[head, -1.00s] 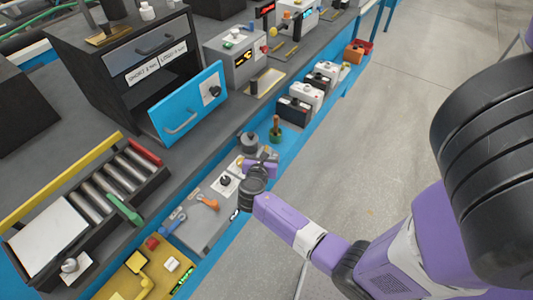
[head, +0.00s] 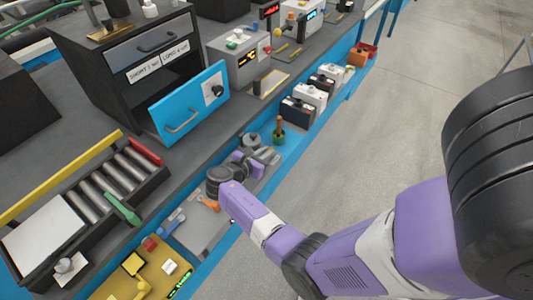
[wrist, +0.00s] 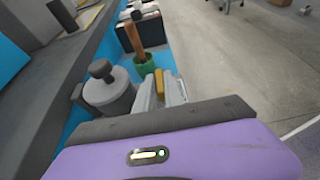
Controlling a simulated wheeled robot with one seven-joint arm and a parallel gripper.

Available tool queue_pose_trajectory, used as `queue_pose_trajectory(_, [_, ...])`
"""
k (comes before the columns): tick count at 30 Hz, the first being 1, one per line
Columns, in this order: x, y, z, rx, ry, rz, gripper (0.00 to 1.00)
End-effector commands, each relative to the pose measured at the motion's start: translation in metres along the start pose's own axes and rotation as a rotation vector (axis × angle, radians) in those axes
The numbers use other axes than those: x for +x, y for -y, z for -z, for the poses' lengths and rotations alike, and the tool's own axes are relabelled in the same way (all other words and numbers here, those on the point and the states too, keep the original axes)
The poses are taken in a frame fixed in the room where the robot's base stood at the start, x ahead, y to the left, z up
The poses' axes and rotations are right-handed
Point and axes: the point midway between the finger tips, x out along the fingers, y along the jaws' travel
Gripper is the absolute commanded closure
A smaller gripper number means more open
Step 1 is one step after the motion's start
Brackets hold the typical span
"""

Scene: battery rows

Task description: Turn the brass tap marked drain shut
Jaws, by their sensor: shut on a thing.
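My gripper (wrist: 160,92) is shut on a small brass-yellow piece (wrist: 159,80), which I take to be the handle of the brass tap. Only its upper part shows between the two grey fingers, and the tap's body and drain marking are hidden. In the head view my gripper (head: 264,156) is low at the bench's front edge, in front of a grey lidded pot (head: 249,140). The brass piece cannot be made out there. In the wrist view the grey pot (wrist: 108,95) stands close to the left of the fingers.
A green pot with a wooden-handled tool (head: 278,132) stands just beyond my fingers. An orange lever (head: 209,203) and a blue lever (head: 174,222) sit on a grey panel to the left. The floor at right is clear.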

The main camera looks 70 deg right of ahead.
Motion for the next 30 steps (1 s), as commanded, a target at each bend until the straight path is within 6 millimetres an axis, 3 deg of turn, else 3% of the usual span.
queue_pose_trajectory(7, [0.0,0.0,0.002,-0.001,-0.005,0.0,1.0])
queue_pose_trajectory(8, [0.0,0.0,0.002,-0.001,-0.005,0.0,0.81])
queue_pose_trajectory(10, [0.0,0.0,0.002,-0.001,-0.004,0.0,0.68])
queue_pose_trajectory(11, [0.0,0.0,0.002,-0.001,-0.004,0.0,0.65])
queue_pose_trajectory(22, [-0.004,0.0,0.001,0.0,-0.001,-0.001,0.65])
queue_pose_trajectory(30, [-0.045,-0.001,0.001,0.0,-0.001,-0.005,0.65])
